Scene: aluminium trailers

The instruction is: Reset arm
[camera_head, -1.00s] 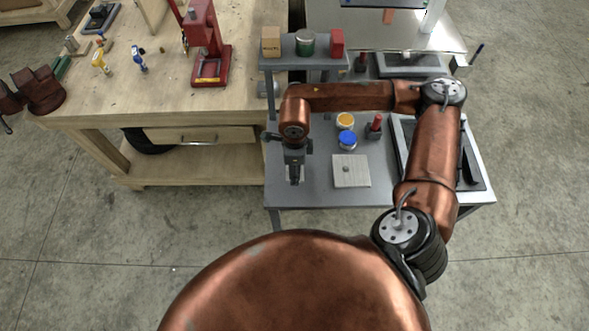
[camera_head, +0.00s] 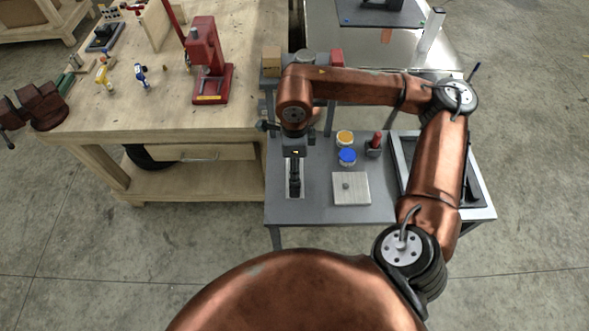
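My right arm, copper coloured, reaches in from the right and bends across the grey workstation (camera_head: 378,212). No held object shows. My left gripper and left arm are not in view.
A square grey plate with a small knob (camera_head: 350,195) lies right of the gripper. Beyond it stand a blue-lidded jar (camera_head: 347,157), a yellow-lidded jar (camera_head: 344,138) and a red-topped item (camera_head: 375,143). A wooden workbench (camera_head: 200,125) with a red press (camera_head: 207,62) adjoins at left.

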